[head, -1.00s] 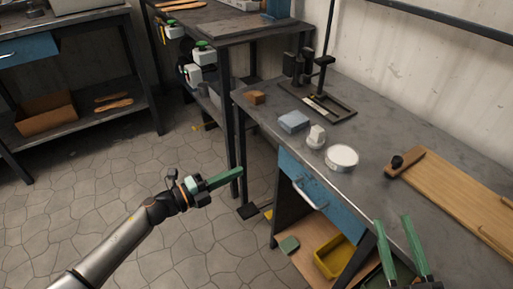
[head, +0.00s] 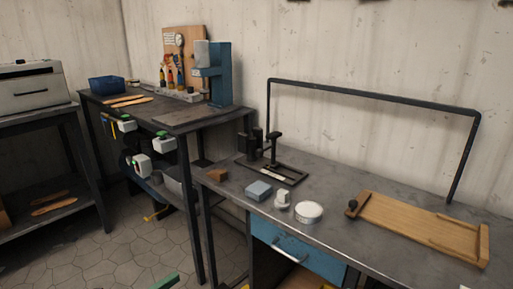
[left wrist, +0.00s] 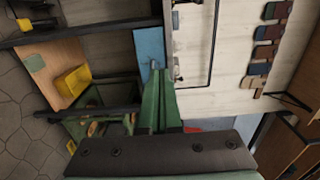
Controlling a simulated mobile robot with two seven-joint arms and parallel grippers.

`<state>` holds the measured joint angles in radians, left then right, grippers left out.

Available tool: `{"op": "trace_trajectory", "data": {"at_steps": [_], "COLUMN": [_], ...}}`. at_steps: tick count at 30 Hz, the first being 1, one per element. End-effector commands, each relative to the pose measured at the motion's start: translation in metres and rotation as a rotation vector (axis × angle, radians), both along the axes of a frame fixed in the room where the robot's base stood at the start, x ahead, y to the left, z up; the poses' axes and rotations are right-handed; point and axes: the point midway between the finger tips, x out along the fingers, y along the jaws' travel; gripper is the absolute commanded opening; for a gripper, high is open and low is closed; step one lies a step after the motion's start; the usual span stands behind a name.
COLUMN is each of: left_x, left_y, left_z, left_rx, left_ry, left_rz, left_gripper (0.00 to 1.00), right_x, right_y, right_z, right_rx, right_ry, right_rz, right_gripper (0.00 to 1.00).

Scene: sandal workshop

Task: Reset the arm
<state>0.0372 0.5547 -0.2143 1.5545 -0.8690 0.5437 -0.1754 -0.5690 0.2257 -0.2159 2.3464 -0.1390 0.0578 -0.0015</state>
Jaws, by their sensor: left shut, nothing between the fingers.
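My left gripper (head: 166,282) shows only as a green finger at the bottom edge of the head view, over the floor left of the workbench. In the left wrist view its green fingers (left wrist: 157,80) lie together, shut, with nothing between them. The rest of the left arm is out of the head view.
The workbench (head: 365,235) holds a blue-grey block (head: 258,190), a round white tin (head: 308,212) and a wooden board (head: 415,225). A blue drawer (head: 295,255) is below. Another table (head: 190,115) stands behind; the floor (head: 90,260) at left is open.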

Motion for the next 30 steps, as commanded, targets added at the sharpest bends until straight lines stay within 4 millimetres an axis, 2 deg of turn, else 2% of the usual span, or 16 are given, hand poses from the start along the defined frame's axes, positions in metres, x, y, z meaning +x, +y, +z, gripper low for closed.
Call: {"op": "trace_trajectory", "data": {"at_steps": [1,2,7,11,18,22,24,27,30], "left_x": [-0.005,-0.011,-0.040,-0.073,-0.159,-0.201,-0.217,-0.229,-0.231], "left_y": [-0.004,-0.006,-0.006,-0.005,-0.017,-0.029,-0.034,-0.039,-0.040], "left_z": [0.016,0.025,0.041,0.042,0.038,0.038,0.037,0.036,0.035], "left_rx": [-0.054,-0.118,-0.425,-0.637,-0.969,-1.084,-1.122,-1.154,-1.159], "left_ry": [0.032,0.074,0.314,0.526,0.949,1.130,1.196,1.249,1.259], "left_rz": [0.026,0.064,0.277,0.446,0.752,0.867,0.909,0.941,0.946], "left_gripper": [0.00,0.00,0.00,0.00,0.00,0.00,0.00,0.00,0.00], "right_x": [0.002,0.003,0.002,-0.009,-0.050,-0.073,-0.081,-0.088,-0.090], "right_y": [-0.001,-0.003,-0.010,-0.016,-0.024,-0.026,-0.027,-0.027,-0.027], "right_z": [0.009,0.009,-0.014,-0.031,-0.059,-0.071,-0.076,-0.081,-0.083], "right_rx": [-0.002,-0.003,-0.004,-0.005,-0.003,-0.001,0.000,0.000,0.000], "right_ry": [0.036,0.084,0.316,0.491,0.801,0.922,0.962,0.997,1.003], "right_rz": [-0.007,-0.014,-0.051,-0.077,-0.120,-0.135,-0.140,-0.144,-0.144], "right_gripper": [0.45,0.45,0.45,0.45,0.45,0.45,0.45,0.45,0.45]}}
